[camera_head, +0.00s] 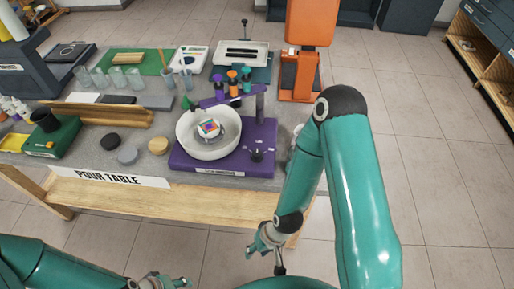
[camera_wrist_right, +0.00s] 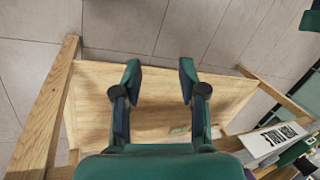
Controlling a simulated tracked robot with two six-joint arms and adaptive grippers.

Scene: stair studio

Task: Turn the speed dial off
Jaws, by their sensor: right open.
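A purple machine (camera_head: 215,164) stands on the table with a white bowl (camera_head: 190,143) on it. A small multicoloured patterned piece (camera_head: 209,128) sits in the bowl. A dark knob (camera_head: 257,154), probably the speed dial, is on the right front of the purple base; its setting is too small to read. My right gripper (camera_head: 263,249) hangs in front of the table, below and apart from the knob. In the right wrist view its fingers (camera_wrist_right: 158,78) are spread and empty over bare wood. My left gripper (camera_head: 160,283) is partly cut off at the bottom edge.
The table front carries a "POUR TABLE" sign (camera_head: 108,177), also seen in the right wrist view (camera_wrist_right: 275,142). An orange machine (camera_head: 300,75) stands at the back right. Floor is clear right.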

